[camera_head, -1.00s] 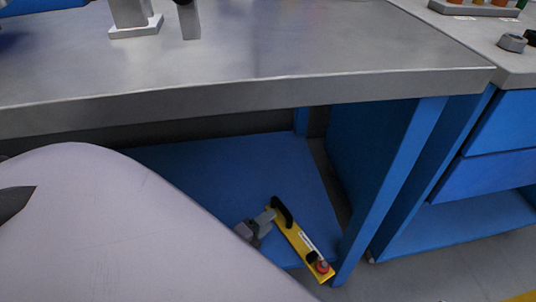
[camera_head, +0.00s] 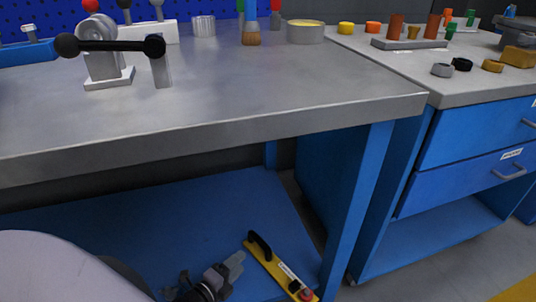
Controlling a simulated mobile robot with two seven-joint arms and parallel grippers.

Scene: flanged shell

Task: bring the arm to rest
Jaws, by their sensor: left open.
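My left gripper (camera_head: 233,265) is low in the view, in front of the blue lower shelf under the workbench. Its grey fingers point up and right, close beside a yellow bar. It is open and I see nothing between its fingers. A pale rounded surface at the lower left, which looks like my own arm, hides part of the scene. My right gripper is not in view.
The grey workbench (camera_head: 220,130) overhangs the blue shelf (camera_head: 180,205). The yellow bar (camera_head: 268,261) has a black handle and red button. A grey fixture (camera_head: 103,68) with a black-knobbed lever stands on the bench. A blue drawer cabinet (camera_head: 470,140) is at right.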

